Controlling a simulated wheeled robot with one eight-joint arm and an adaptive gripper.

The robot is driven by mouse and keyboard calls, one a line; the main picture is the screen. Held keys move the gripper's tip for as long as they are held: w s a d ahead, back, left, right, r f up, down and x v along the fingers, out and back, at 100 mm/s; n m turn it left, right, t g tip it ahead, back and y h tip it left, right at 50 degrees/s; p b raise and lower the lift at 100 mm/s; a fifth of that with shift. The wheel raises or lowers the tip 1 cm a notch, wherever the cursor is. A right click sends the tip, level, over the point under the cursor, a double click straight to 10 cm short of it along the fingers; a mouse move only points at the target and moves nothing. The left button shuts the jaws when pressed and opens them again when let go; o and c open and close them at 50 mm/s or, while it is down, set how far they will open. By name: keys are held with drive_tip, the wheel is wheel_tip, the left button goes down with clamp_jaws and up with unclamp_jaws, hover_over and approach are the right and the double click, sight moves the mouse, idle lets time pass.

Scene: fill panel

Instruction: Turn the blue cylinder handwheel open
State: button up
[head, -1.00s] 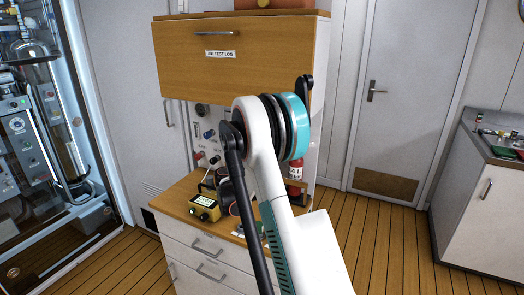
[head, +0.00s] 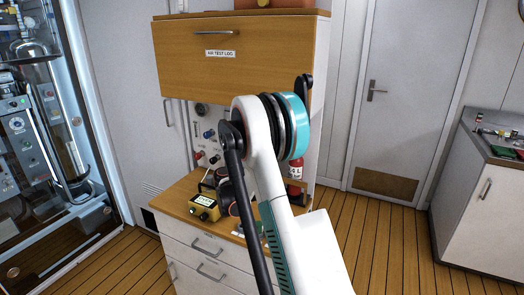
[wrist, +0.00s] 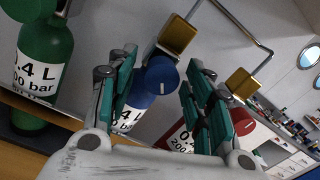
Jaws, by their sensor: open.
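In the wrist view the blue handwheel (wrist: 162,75) is a round blue knob with a pale mark. It tops the blue cylinder (wrist: 138,104), which has a white label and is partly hidden by my left finger. My gripper (wrist: 160,63) is open, with its teal fingers on either side of the handwheel in the picture. I cannot tell whether either finger touches it. In the head view my own arm hides the gripper, the blue cylinder and its handwheel.
A green cylinder (wrist: 45,58) stands left of my fingers. A red cylinder (wrist: 178,138) with a red handwheel (wrist: 241,121) is to the right. Brass-coloured blocks (wrist: 178,36) on a bent metal rod (wrist: 240,25) sit close beyond. A wooden-topped cabinet (head: 182,188) holds a yellow device (head: 204,207).

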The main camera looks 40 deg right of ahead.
drive_tip(key=v, duration=1.1)
drive_tip(key=shift+a, duration=0.4)
drive_tip(key=s+a+r+m+y, duration=0.2)
drive_tip(key=s+a+m+y, duration=0.2)
drive_tip(key=s+a+m, duration=0.25)
drive_tip(key=s+a+r+m+y, duration=0.3)
drive_tip(key=s+a+m+y, duration=0.1)
drive_tip(key=s+a+m, duration=0.25)
drive_tip(key=s+a+f+m+y, duration=0.3)
drive_tip(key=s+a+m+y, duration=0.6)
drive_tip(key=s+a+m, duration=0.4)
drive_tip(key=s+a, duration=0.4)
drive_tip(key=a, duration=0.2)
drive_tip(key=shift+s+a+t, duration=0.3)
drive_tip(key=shift+s, duration=0.05)
